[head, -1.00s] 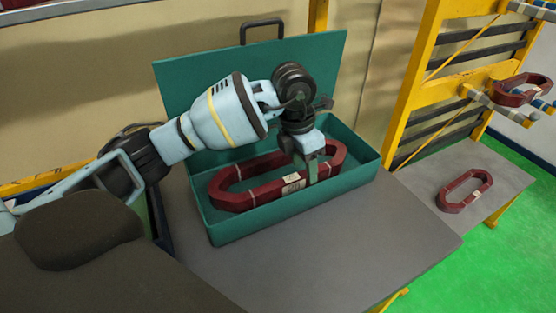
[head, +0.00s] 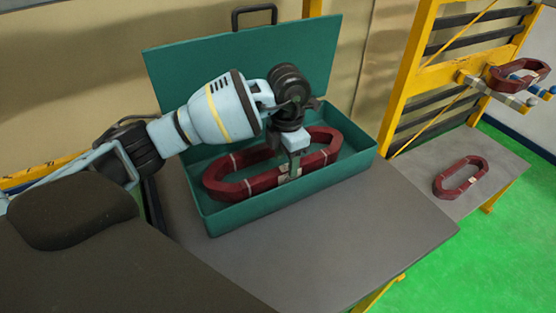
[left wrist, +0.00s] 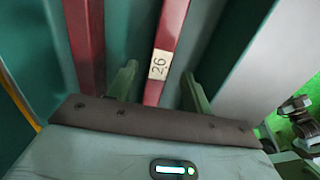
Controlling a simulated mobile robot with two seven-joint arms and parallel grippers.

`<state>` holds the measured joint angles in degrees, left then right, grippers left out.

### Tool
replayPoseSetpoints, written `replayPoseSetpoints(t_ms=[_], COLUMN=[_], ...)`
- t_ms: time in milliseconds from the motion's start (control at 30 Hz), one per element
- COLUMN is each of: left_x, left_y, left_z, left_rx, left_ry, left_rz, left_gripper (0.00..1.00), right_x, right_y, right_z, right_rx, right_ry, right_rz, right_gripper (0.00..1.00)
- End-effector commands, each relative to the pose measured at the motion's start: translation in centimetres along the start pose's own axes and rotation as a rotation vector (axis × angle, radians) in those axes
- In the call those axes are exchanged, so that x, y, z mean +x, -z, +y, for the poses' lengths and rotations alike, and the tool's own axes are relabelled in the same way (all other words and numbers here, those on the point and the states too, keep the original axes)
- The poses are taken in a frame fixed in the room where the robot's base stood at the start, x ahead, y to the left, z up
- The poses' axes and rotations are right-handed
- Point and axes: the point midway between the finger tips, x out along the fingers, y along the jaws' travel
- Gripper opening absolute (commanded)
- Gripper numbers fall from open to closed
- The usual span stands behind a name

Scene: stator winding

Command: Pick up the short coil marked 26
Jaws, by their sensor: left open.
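The dark red oval coil (head: 235,188) lies in the open green box (head: 285,215). In the left wrist view its pale tag (left wrist: 159,64) reads 26. My left gripper (head: 294,168) reaches down over the near long side of this coil, beside the tag. In the left wrist view the left gripper (left wrist: 159,75) is open, with one finger on each side of the tagged bar. The bar lies between the fingers, with gaps visible on both sides. The fingertips' depth beside the bar is hard to tell. My right gripper is not in view.
The box's raised lid (head: 215,80) stands behind the arm. The box sits on a grey table (head: 330,240), bare in front. Another red coil (head: 461,177) lies on a side table to the right. One more (head: 519,76) hangs on the yellow rack (head: 412,75).

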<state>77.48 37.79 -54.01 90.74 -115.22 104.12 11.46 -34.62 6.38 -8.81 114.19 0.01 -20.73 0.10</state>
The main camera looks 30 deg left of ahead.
Motion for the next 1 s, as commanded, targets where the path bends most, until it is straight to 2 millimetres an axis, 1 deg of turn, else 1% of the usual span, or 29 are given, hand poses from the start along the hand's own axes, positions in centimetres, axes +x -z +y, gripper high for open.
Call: replayPoseSetpoints(t_ms=[200,300,533,567,900,933,1000], left_x=[3.2,4.1,4.3,4.3,4.3,4.3,4.3], left_y=[-0.4,-0.4,-0.5,-0.5,-0.5,-0.5,-0.5], left_z=[0.0,0.1,0.1,0.1,0.1,0.1,0.1], left_rx=[0.0,0.0,0.001,0.001,0.001,0.001,0.001], left_ry=[0.003,0.001,0.001,0.001,0.001,0.001,0.001], left_rz=[0.005,0.004,0.002,0.002,0.002,0.002,0.002], left_gripper=[0.5,0.5,0.5,0.47,0.03,0.0,0.0], right_x=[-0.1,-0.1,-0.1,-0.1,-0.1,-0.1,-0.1], right_y=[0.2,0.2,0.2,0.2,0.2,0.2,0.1], right_z=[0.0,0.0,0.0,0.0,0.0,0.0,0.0], right_rx=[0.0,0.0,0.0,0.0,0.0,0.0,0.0], right_ry=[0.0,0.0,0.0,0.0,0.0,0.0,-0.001], right_rz=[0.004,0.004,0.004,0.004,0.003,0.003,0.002], right_gripper=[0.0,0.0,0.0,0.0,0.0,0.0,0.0])
